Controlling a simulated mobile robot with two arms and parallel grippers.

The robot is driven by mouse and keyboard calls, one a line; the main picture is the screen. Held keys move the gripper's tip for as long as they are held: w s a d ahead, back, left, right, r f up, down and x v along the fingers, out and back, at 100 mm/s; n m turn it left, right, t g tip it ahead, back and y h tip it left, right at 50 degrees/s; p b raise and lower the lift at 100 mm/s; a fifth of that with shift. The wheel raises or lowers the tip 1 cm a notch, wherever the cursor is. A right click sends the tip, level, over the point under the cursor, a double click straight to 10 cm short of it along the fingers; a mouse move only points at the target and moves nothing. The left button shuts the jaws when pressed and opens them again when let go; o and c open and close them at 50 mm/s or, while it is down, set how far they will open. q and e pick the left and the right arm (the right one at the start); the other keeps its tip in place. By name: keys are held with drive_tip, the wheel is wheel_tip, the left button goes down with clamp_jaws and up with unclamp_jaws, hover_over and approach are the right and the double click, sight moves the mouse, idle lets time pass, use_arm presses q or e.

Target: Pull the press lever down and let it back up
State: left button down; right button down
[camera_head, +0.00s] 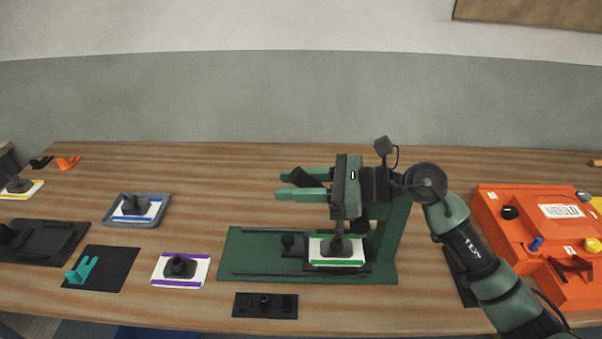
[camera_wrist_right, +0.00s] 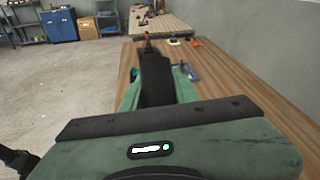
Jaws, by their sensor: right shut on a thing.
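The press has a green base plate (camera_head: 255,252) and a green upright (camera_head: 391,235) in the middle of the table. My right gripper (camera_head: 283,184) is over the press, its green fingers pointing left. It is shut on the dark press lever (camera_head: 300,178), whose end shows between the fingers. In the right wrist view the dark lever (camera_wrist_right: 156,80) runs forward between the fingers. The gripper body hides the upper press and much of the lever. A white plate with green edges (camera_head: 318,258) sits under the press and bears a dark part (camera_head: 338,247). My left gripper is out of view.
An orange case (camera_head: 505,238) stands close right of the press. A purple-edged white plate (camera_head: 160,270), a black mat with a teal bracket (camera_head: 110,275) and a grey tray (camera_head: 120,220) lie left. A small black plate (camera_head: 245,308) lies in front. The table behind is clear.

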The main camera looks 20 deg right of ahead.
wheel_tip(320, 180, down, 13)
drive_tip(key=a+n+g+h, duration=0.1)
drive_tip(key=a+g+h, duration=0.1)
drive_tip(key=h, duration=0.6)
drive_tip(key=shift+a+g+h, duration=0.3)
drive_tip(key=shift+a+g, duration=0.05)
drive_tip(key=shift+g, duration=0.15)
drive_tip(key=shift+w, duration=0.1)
drive_tip(key=c, duration=1.1)
unclamp_jaws()
drive_tip(key=shift+w, duration=0.1)
drive_tip(key=shift+r, duration=0.1)
